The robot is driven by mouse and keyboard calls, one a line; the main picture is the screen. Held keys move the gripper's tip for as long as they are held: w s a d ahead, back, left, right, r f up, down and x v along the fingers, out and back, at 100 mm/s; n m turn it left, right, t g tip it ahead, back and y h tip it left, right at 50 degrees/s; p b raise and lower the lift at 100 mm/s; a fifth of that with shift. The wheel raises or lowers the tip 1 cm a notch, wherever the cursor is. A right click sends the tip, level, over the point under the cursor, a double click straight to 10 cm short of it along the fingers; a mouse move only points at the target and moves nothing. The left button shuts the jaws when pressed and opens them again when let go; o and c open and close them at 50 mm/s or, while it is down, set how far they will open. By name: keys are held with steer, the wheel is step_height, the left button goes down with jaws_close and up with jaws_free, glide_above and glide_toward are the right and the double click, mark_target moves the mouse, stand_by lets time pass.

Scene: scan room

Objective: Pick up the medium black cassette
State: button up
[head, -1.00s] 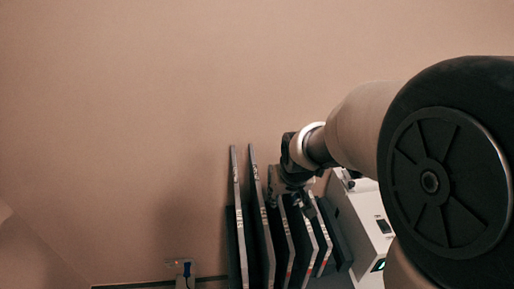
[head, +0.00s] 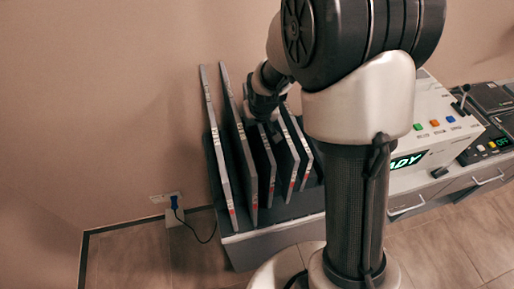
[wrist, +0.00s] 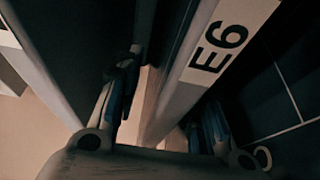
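Several thin dark cassettes with grey edges stand upright side by side in a rack (head: 228,242) in the head view. Their sizes differ; I cannot tell for sure which is the medium black one. My gripper (head: 270,128) is down among their upper ends, near a middle cassette (head: 268,178), with its fingertips partly hidden. In the wrist view my gripper (wrist: 172,88) has its two fingers apart. A cassette labelled E6 (wrist: 205,70) runs between them, with a light gap beside the left finger. No firm contact shows.
Neighbouring cassettes stand close on both sides; one dark panel (wrist: 85,45) is left in the wrist view. A white machine with coloured buttons (head: 435,125) stands right of the rack. A wall outlet with a blue plug (head: 174,203) is at left.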

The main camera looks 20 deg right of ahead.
jaws_close()
stand_by(0.5)
stand_by(0.6)
steer(key=shift+w, duration=0.1)
